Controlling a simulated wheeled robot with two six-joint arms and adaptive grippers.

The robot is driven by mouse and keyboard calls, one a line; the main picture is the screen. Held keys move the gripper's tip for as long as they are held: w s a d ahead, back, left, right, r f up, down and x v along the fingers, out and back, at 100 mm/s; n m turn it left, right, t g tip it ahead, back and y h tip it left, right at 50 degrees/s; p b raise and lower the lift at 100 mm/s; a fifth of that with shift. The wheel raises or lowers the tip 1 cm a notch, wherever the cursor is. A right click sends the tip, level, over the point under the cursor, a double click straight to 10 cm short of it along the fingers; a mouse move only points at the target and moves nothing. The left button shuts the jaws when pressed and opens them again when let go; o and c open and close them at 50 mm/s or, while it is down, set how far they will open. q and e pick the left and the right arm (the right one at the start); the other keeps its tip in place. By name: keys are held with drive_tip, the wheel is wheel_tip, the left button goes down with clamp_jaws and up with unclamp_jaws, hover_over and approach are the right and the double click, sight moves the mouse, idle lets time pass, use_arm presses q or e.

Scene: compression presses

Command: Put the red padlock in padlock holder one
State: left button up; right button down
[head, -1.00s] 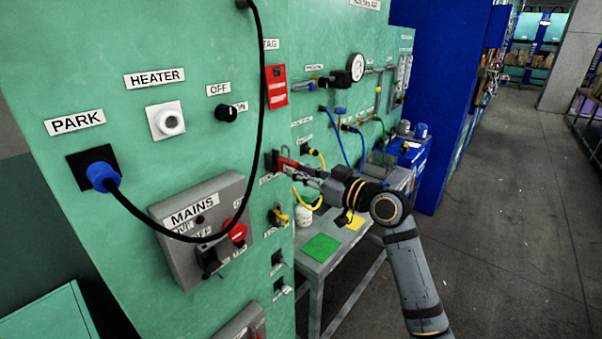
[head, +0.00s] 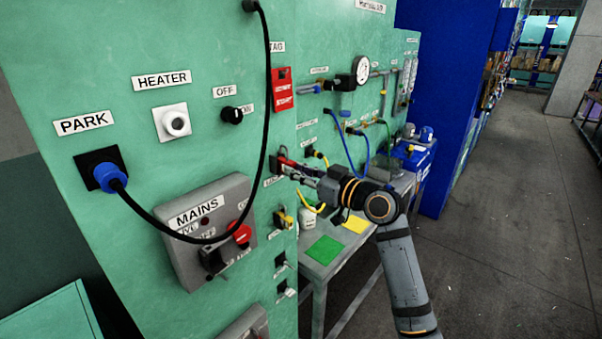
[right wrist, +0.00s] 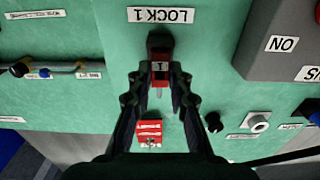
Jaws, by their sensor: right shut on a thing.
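The red padlock (right wrist: 158,75) sits between the two fingers of my right gripper (right wrist: 159,80), which is shut on it. In the right wrist view its far end meets the dark padlock holder one (right wrist: 159,42), beside the upside-down LOCK 1 label (right wrist: 160,15). I cannot tell how deep it sits in the holder. In the head view my right gripper (head: 298,171) is at the green panel, and only a little of the padlock's red shows. My left gripper is not in view.
Below holder one on the green panel hang a yellow padlock (head: 285,218) and further dark holders. The MAINS box (head: 205,232) and a black hanging cable (head: 266,110) are to the left. A grey table (head: 318,265) stands to the lower right.

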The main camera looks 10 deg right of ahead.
drive_tip(key=shift+x, duration=0.75)
drive_tip(key=c, duration=1.2)
unclamp_jaws()
drive_tip(key=shift+a, duration=0.1)
drive_tip(key=shift+o, duration=0.2)
drive_tip(key=v, duration=1.2)
